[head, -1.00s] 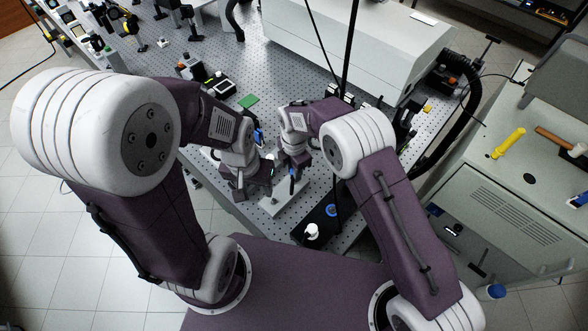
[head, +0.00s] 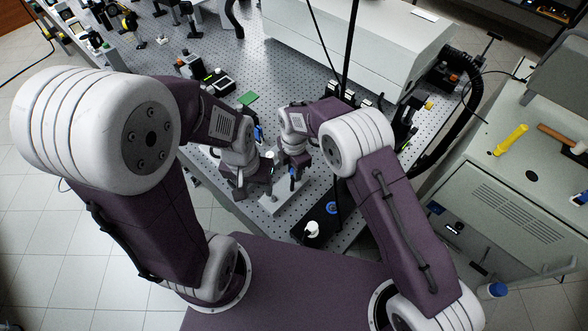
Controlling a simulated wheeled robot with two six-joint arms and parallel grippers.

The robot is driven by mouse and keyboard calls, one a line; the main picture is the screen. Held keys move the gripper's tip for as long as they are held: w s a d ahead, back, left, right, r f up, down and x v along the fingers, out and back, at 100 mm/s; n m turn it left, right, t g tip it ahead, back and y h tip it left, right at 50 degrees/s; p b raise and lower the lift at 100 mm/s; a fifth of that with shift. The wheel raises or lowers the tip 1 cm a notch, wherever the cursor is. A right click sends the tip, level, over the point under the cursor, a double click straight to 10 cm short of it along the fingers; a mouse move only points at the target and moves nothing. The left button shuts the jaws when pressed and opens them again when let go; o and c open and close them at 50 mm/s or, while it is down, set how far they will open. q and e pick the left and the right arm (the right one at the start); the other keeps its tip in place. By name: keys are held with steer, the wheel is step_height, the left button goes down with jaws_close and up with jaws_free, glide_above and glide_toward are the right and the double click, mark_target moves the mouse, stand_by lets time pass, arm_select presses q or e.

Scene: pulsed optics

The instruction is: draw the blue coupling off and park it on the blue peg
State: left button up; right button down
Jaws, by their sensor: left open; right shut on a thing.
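My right gripper (head: 293,172) is shut on a small blue part, which looks like the blue coupling (head: 293,183), above a light grey block (head: 284,203) near the table's front corner. Its jaws hide much of the part, and I cannot tell whether it still touches anything below. My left gripper (head: 254,184) is open just to the left of it, over the same block's left end. A black plate (head: 323,220) to the right carries a blue ring-shaped spot (head: 332,208), possibly the blue peg seen from above, and a white upright piece (head: 312,229).
The perforated optical table (head: 290,85) holds a large pale housing (head: 362,45) behind and a green card (head: 248,98). Another blue item (head: 258,133) stands behind my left gripper. A dark pole (head: 350,50) rises behind my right arm. A cabinet (head: 500,200) stands at right.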

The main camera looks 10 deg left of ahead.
steer(key=shift+f, duration=0.1)
stand_by(0.3)
steer(key=shift+f, duration=0.4)
steer(key=c, duration=1)
jaws_free()
steer(key=shift+c, duration=0.2)
step_height(320, 180, up, 9)
steer(key=b, duration=0.2)
steer(key=shift+r+b, duration=0.1)
steer(key=shift+b, duration=0.25)
step_height(320, 180, up, 4)
steer(key=p, duration=0.4)
